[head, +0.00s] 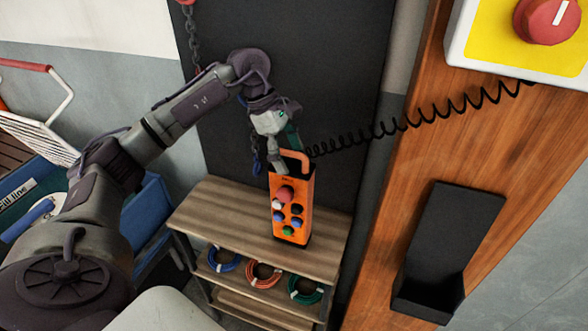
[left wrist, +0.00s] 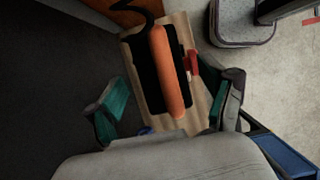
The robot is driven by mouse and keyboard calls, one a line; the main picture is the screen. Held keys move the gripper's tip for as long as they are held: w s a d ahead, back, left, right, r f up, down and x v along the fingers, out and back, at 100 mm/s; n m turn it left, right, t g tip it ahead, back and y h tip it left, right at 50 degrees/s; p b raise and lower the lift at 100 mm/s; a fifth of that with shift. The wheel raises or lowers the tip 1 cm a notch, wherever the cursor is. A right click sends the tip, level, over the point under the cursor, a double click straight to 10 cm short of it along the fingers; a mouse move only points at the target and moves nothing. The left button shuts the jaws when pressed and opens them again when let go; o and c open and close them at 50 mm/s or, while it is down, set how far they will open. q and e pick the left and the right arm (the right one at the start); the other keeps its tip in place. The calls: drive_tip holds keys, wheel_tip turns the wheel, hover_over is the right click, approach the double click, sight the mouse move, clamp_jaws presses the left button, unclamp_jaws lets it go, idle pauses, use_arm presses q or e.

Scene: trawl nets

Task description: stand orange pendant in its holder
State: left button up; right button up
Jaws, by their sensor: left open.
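The orange pendant (head: 291,208), with a red knob and several coloured buttons, is upright at the wooden bench top, its coiled black cable leaving near its top. My left gripper (head: 285,154) is at the pendant's top handle. In the left wrist view the open teal-tipped fingers of this gripper (left wrist: 166,108) lie on either side of the orange handle (left wrist: 168,72), with gaps between. The black holder (head: 452,240) is an empty tilted pocket on the wooden panel at the right. My right gripper is not in view.
The bench (head: 215,215) has coiled blue, red and green hoses on its shelf. A yellow box with a red knob (head: 546,20) is at the top right, joined to the coiled cable (head: 440,115). A chain hangs behind my left arm. A blue crate (head: 150,215) stands left.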

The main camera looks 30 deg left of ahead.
use_arm(q)
drive_tip(key=b+v, duration=0.1)
drive_tip(key=v, duration=0.7)
idle(0.4)
